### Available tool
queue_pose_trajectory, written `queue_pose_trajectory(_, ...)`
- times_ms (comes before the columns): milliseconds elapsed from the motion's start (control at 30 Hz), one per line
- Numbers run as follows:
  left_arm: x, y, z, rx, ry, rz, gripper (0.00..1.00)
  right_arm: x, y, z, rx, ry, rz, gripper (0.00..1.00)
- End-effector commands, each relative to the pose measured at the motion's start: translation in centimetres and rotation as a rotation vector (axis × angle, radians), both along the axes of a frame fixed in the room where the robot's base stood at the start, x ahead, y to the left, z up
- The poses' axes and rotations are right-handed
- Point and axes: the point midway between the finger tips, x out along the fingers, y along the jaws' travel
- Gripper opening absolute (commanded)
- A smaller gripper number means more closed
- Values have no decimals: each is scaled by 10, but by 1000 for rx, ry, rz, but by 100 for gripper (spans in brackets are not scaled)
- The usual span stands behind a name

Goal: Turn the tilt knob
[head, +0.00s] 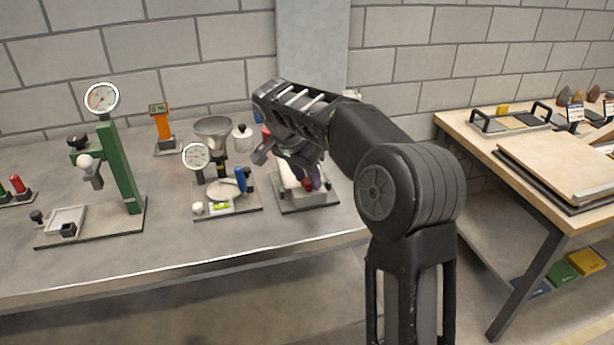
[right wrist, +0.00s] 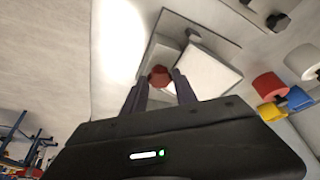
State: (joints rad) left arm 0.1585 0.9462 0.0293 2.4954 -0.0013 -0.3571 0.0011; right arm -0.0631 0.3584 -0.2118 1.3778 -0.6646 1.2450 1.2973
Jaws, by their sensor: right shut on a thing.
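A red knob (right wrist: 160,76) shows in the right wrist view, at the front of a small device on a grey base plate (right wrist: 190,22). A white block-like part (right wrist: 208,70) of the device lies beside the knob. My right gripper (right wrist: 160,88) has its two dark fingers on either side of the knob, shut on it. In the head view my right gripper (head: 308,180) reaches down over the device's base plate (head: 308,203) on the grey bench. My arm and gripper hide much of the device there. My left gripper is not in view.
A stand with a gauge and funnel (head: 212,128) is just left of the device. A green gauge stand (head: 122,165) and an orange instrument (head: 161,124) are farther left. A wooden table (head: 560,150) with boards is at right. The bench's front strip is clear.

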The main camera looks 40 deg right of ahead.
Motion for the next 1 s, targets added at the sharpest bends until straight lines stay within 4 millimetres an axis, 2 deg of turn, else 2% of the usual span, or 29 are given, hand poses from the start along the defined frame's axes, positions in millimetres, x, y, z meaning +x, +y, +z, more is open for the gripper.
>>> queue_pose_trajectory(67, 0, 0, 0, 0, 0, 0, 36, 0, 1, -1, 2, 1, 1, 0)
queue_pose_trajectory(100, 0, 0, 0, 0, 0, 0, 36, 0, 1, -1, 2, 1, 1, 37)
queue_pose_trajectory(333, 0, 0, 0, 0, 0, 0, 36, 0, 0, -1, 1, 1, 1, 55)
queue_pose_trajectory(667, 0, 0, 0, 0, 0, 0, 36, 0, 2, 3, 1, -1, 3, 55)
queue_pose_trajectory(867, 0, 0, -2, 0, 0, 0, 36, -2, 10, 24, 1, -2, 3, 55)
queue_pose_trajectory(1000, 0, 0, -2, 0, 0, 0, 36, -5, 19, 47, 1, -3, 3, 55)
